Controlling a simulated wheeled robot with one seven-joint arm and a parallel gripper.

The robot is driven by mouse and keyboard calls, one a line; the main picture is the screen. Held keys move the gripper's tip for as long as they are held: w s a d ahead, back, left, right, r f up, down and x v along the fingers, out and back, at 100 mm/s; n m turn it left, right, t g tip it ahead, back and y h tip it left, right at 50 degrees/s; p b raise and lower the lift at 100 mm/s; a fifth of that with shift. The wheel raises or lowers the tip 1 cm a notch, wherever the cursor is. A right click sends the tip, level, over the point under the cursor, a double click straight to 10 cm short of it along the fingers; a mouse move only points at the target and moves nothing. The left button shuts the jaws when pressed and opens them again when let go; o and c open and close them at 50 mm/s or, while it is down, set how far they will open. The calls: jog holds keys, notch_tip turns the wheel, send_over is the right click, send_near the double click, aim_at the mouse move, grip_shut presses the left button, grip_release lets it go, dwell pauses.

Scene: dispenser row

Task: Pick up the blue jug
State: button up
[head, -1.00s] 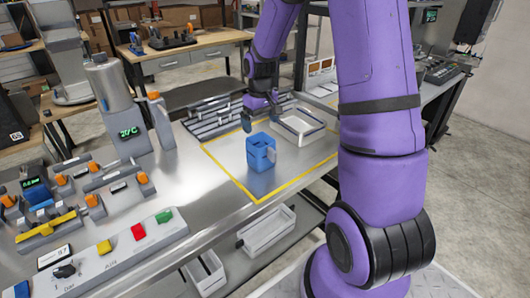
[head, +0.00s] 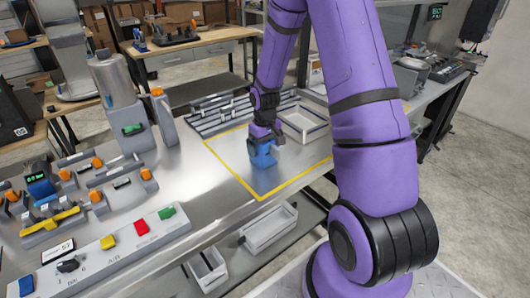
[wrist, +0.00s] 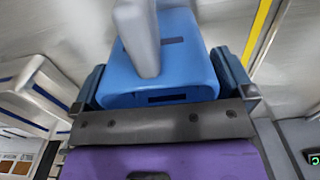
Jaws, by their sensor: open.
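The blue jug (head: 262,158) stands upright on the metal bench inside the yellow outline. Its top is partly hidden by my gripper (head: 265,138), which is right at it from above. In the wrist view the blue jug (wrist: 165,75) fills the middle, with a grey handle-like part (wrist: 138,38) on its side. My gripper (wrist: 168,90) is open there, with one finger on each side of the jug. I cannot tell whether the fingers touch it.
A white tray (head: 318,133) lies just right of the jug, near my gripper. A slotted grey rack (head: 215,117) is behind. Dispensers and a panel with coloured switches (head: 110,242) stand on the left. The bench in front of the jug is clear.

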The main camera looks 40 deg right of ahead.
jog(key=c, duration=0.8)
jog(key=shift+o, duration=0.2)
jog(key=shift+r, duration=0.15)
